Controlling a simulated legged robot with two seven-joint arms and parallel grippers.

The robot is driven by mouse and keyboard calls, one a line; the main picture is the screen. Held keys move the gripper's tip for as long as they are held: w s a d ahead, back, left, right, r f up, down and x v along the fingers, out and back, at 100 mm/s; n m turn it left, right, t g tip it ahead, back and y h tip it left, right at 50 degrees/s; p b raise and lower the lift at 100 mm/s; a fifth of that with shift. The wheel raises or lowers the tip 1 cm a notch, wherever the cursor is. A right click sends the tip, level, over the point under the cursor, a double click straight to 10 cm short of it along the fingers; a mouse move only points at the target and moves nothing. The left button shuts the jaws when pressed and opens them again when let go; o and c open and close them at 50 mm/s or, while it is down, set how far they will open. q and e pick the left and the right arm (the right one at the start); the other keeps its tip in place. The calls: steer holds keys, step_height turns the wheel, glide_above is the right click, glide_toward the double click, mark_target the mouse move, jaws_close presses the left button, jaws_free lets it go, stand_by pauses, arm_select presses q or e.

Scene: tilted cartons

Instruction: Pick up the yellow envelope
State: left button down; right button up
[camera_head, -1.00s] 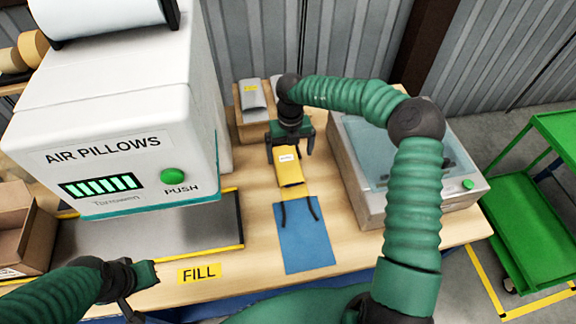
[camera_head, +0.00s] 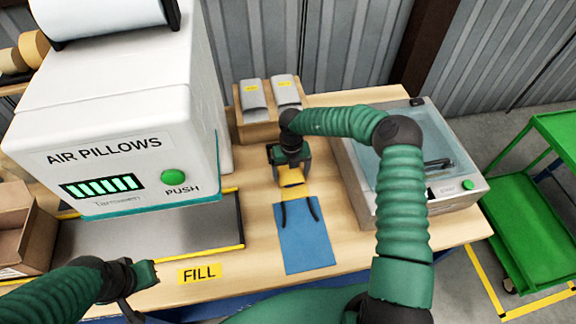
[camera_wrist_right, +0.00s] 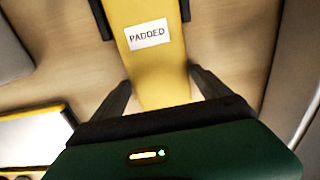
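The yellow envelope (camera_head: 291,178) lies on the table just beyond the blue sheet, mostly hidden under my right gripper in the head view. In the right wrist view the envelope (camera_wrist_right: 160,75) runs up the middle, with a white label reading PADDED. My right gripper (camera_head: 291,176) is lowered over it, fingers spread on either side. In the right wrist view the fingers (camera_wrist_right: 160,78) lie close along both its edges; whether they touch it is unclear. My left gripper (camera_head: 138,293) is low at the left, away from the envelope; its fingers are too unclear to read.
A blue sheet (camera_head: 305,240) with two black strips lies in front. A box with grey packs (camera_head: 253,96) stands behind. The white AIR PILLOWS machine (camera_head: 110,130) is at left and a grey lidded machine (camera_head: 455,190) at right. A green cart (camera_head: 530,220) stands beyond the table.

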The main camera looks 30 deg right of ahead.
steer(key=shift+r, duration=0.1)
steer(key=c, duration=1)
